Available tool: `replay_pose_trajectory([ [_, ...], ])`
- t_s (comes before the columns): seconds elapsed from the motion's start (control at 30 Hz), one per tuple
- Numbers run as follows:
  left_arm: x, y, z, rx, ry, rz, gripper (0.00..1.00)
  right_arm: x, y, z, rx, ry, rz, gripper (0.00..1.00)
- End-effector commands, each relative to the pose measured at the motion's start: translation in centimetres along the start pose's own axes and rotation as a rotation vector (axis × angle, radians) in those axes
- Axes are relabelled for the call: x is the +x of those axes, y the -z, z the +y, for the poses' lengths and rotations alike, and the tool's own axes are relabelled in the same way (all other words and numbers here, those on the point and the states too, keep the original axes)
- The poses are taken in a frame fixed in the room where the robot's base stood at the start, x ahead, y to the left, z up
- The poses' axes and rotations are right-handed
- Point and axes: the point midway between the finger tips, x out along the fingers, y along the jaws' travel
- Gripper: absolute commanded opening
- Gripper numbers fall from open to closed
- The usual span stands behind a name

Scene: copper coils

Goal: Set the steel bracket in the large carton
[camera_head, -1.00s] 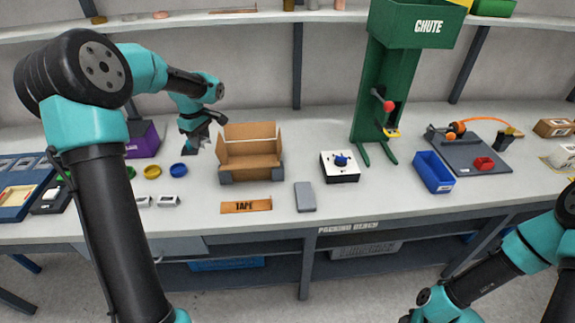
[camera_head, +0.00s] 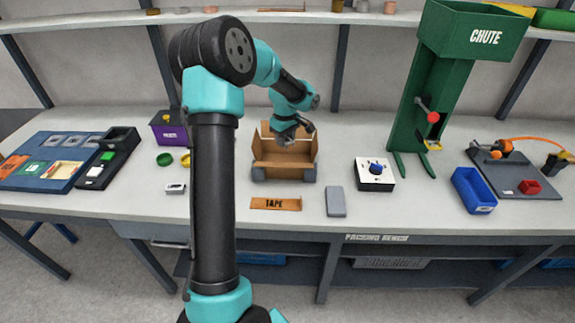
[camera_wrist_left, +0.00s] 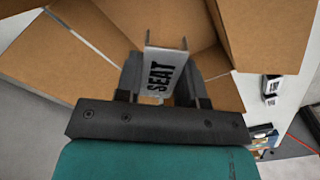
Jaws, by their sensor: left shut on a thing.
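The large carton (camera_head: 283,170) is an open brown cardboard box on the bench, flaps up, with grey blocks at its front corners. My left gripper (camera_head: 290,138) is over the carton's opening towards the back. In the left wrist view my left gripper (camera_wrist_left: 160,90) is shut on the steel bracket (camera_wrist_left: 162,72), a grey metal piece marked SEAT. The carton's brown walls and flaps (camera_wrist_left: 110,65) surround the bracket there. I cannot tell whether the bracket touches the carton floor. In the head view the gripper mostly hides the bracket. My right gripper is out of view.
An orange TAPE strip (camera_head: 276,204) and a grey slab (camera_head: 335,202) lie in front of the carton. A purple box (camera_head: 168,130) is to the left.

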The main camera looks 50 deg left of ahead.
Motion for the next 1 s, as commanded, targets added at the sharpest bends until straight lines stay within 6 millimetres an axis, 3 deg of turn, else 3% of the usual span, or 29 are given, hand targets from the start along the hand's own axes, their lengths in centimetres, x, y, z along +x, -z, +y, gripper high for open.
replay_pose_trajectory([
  [0.4, 5.7, 0.0, 0.0, 0.001, 0.001, 0.000, 0.12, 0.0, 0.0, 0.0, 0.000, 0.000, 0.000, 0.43],
  [0.8, 6.3, 0.0, 0.0, 0.000, 0.001, 0.000, 0.12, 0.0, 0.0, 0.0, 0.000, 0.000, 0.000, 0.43],
  [1.0, 8.6, 0.0, -0.1, -0.001, 0.004, -0.002, 0.12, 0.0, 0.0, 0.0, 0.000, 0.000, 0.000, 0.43],
])
